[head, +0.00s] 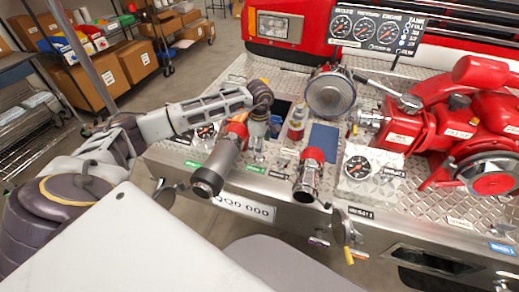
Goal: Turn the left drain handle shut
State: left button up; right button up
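My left arm comes in from the left over the bumper. Its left gripper (257,150) points down at the deck behind the left black-and-red outlet (222,162). The fingertips are small and partly hidden, so I cannot tell whether they are open or shut, or touching anything. Small metal lever-like parts hang below the bumper's front edge, one at the left (167,188) and one with a yellow end (348,256) right of centre. I cannot read which is labelled the left drain handle. My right gripper is not in view.
A second black-and-red outlet (309,176), a round silver cap (331,93) and a gauge box (370,165) stand on the diamond-plate deck. A red pump (440,125) fills the right. A gauge panel (372,30) stands behind. Shelves with boxes are at the left.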

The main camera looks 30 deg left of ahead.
pick_arm(q)
jog(key=shift+f, duration=1.3)
jog(key=shift+c, duration=0.4)
jog(key=c, duration=0.9)
jog(key=shift+c, duration=0.2)
